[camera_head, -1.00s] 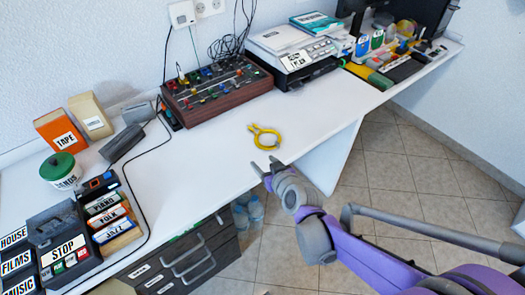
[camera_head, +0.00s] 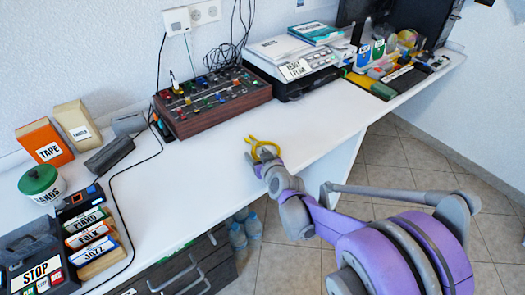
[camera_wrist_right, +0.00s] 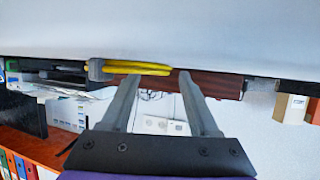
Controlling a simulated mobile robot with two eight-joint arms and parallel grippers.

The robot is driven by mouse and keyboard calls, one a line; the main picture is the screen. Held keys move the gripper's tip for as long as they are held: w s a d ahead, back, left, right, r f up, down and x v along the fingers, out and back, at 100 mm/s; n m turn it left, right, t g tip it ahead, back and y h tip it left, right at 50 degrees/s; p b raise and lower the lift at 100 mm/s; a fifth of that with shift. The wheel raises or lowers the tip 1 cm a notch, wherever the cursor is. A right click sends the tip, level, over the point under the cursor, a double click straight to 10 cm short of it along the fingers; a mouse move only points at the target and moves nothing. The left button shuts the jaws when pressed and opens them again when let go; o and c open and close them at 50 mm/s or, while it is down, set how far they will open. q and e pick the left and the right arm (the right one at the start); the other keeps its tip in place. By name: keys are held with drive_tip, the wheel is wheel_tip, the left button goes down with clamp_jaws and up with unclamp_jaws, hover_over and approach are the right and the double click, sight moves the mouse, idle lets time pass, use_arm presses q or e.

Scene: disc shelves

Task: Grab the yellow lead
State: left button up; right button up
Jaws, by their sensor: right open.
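The yellow lead (camera_head: 264,146) lies coiled on the white worktop near its front edge. My right gripper (camera_head: 263,158) is at the lead, its fingers apart and nothing seen held between them. The fingers partly cover the near side of the lead in the head view. In the right wrist view the yellow lead (camera_wrist_right: 142,67) shows as a thin band with a grey connector at its left end, by the tip of one finger of my right gripper (camera_wrist_right: 160,80). I cannot tell whether the fingers touch it. My left gripper is not in view.
A wooden mixer box (camera_head: 211,100) with coloured knobs stands behind the lead, and a printer (camera_head: 295,66) to its right. A black cable (camera_head: 112,183) runs along the worktop (camera_head: 195,190) on the left. The worktop around the lead is clear.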

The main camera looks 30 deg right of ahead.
drive_tip(key=shift+w+f, duration=0.15)
drive_tip(key=shift+w, duration=0.1)
drive_tip(key=shift+c, duration=0.2)
drive_tip(key=shift+s, duration=0.1)
clamp_jaws()
